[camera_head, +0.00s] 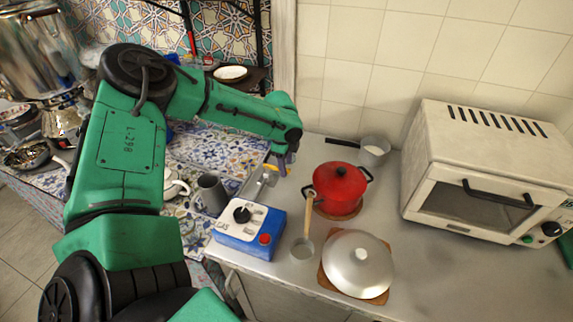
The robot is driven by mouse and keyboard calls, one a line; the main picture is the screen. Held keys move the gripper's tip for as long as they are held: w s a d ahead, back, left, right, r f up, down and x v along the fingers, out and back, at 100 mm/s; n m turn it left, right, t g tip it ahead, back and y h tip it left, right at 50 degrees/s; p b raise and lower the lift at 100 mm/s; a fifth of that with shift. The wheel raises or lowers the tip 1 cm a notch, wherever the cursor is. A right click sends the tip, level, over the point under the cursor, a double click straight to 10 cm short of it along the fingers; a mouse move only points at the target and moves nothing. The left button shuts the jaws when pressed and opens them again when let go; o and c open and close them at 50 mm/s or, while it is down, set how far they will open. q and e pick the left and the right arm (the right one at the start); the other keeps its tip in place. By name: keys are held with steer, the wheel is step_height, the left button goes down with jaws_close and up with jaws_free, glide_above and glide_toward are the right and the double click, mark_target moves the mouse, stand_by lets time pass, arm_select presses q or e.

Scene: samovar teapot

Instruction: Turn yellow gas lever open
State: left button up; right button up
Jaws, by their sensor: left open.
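The yellow gas lever (271,169) shows as a small yellow piece on a metal fitting (262,185) behind the blue and white gas box (245,241). The box has a black knob (242,214), a red button and lettering that reads GAS. My green left arm reaches in from the left, and my left gripper (281,163) points down right beside the lever. The gripper is open, small in the picture and partly hidden by its own wrist. I cannot tell whether a finger touches the lever. My right gripper is not in view.
A grey cup (211,192) stands left of the box. A saucepan (374,150) and a white toaster oven (490,175) are farther right.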

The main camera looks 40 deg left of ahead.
arm_select(q)
steer(key=shift+f, duration=0.4)
steer(key=shift+s, duration=0.25)
jaws_close()
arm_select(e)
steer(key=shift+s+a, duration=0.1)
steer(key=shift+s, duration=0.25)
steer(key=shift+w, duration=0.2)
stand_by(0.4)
